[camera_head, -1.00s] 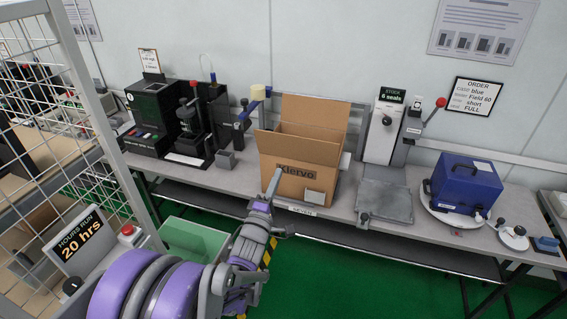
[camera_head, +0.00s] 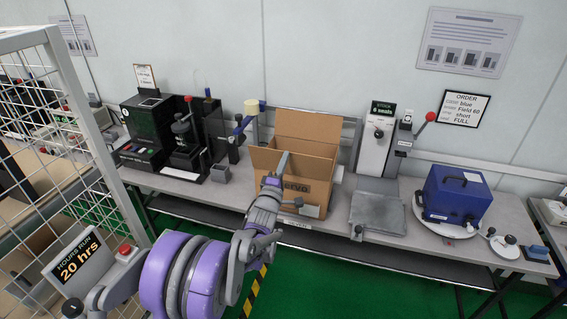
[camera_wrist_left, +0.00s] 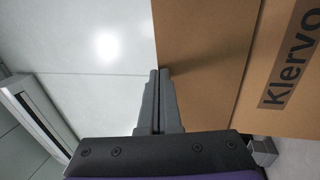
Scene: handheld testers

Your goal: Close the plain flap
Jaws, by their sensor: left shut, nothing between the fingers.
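An open brown cardboard box (camera_head: 262,163) stands on the bench, with a dark "Klervo" label on its front; in the wrist view the label (camera_wrist_left: 290,62) is at the right. A plain flap (camera_head: 310,126) stands upright at the back of the box. My left gripper (camera_head: 284,154) reaches up in front of the box, with its tips at the height of the front top edge, hiding part of the front and label. In the wrist view its fingers (camera_wrist_left: 160,74) are together and empty, overlapping the edge between plain cardboard and pale wall. I cannot tell if they touch. My right gripper is not visible.
A grey press with a flat plate (camera_head: 377,211) stands right of the box, then a blue case (camera_head: 456,196) on a round base. Black machines (camera_head: 152,130) stand at the left. A mesh cage (camera_head: 75,150) rises at the near left.

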